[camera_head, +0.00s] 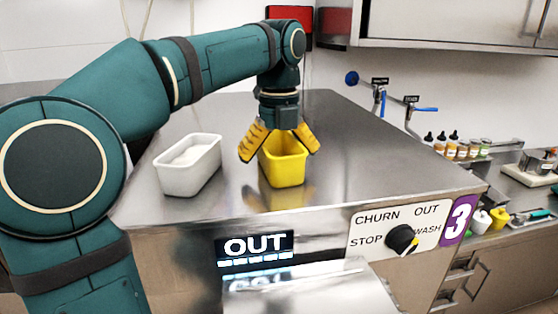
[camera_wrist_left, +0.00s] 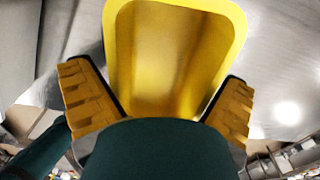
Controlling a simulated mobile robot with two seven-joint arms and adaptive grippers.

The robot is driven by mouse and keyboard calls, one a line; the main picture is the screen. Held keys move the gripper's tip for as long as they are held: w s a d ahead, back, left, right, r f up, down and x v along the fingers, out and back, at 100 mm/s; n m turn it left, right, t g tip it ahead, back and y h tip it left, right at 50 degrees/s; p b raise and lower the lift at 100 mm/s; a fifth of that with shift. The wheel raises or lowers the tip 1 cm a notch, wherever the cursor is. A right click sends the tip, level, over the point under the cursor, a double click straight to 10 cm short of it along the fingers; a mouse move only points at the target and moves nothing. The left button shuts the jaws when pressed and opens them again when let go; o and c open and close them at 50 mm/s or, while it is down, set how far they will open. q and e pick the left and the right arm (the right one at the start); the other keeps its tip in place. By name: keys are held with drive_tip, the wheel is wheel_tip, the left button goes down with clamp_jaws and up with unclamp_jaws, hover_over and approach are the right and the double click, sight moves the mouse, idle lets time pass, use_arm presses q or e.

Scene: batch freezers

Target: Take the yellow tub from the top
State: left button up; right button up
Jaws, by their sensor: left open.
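The yellow tub (camera_head: 283,168) stands upright on the steel top of the batch freezer (camera_head: 340,150), near its front edge. My left gripper (camera_head: 279,150) comes down from above, its yellow fingers spread on either side of the tub. In the left wrist view the tub (camera_wrist_left: 172,60) looks empty inside, and the fingers of the left gripper (camera_wrist_left: 155,100) stand apart around its near end. I cannot tell whether either finger touches the tub. My right gripper is not in view.
A white tub (camera_head: 188,168) with pale contents stands on the top left of the yellow one. The front panel has a black knob (camera_head: 402,239) and an OUT display (camera_head: 254,247). A side counter at right holds small bottles (camera_head: 463,149). The top's right part is clear.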

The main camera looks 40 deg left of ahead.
use_arm(q)
drive_tip(key=c, duration=1)
